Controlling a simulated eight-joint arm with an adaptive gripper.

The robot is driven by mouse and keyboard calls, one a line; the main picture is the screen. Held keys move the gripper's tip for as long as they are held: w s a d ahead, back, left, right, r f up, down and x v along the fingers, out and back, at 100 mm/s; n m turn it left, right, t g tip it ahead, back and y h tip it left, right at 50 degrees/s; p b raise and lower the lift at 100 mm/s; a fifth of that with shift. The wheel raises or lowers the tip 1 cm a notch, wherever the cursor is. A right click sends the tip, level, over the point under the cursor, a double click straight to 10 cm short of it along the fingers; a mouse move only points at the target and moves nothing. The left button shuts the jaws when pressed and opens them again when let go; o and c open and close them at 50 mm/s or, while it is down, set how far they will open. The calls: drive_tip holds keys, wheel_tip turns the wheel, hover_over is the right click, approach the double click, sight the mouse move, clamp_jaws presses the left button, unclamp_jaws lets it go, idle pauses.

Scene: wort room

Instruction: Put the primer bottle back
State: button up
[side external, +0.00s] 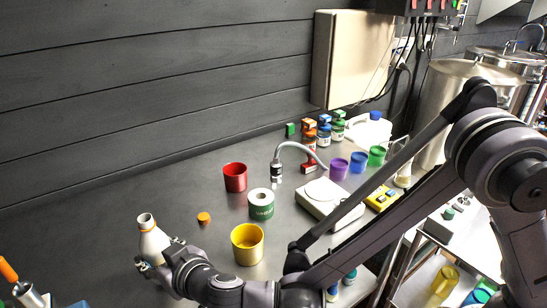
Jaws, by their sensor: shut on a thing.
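A white bottle (151,242) with an orange ring at its neck is at the lower left. I take it to be the primer bottle, but no label can be read. Its top looks open, and it leans slightly. My gripper (152,264) is shut around its lower part, which is partly hidden by the fingers. I cannot tell whether the bottle's base touches the table. A small orange cap (204,218) lies on the grey table to the right of the bottle.
A yellow cup (247,245), a green-and-white roll (261,204) and a red cup (235,177) stand right of the bottle. A white scale (327,201) and several small bottles and cups stand farther back. The table (180,190) is clear behind the cap.

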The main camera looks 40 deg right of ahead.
drive_tip(key=shift+f, duration=0.85)
drive_tip(key=o, duration=1.3)
drive_tip(key=shift+f, duration=0.15)
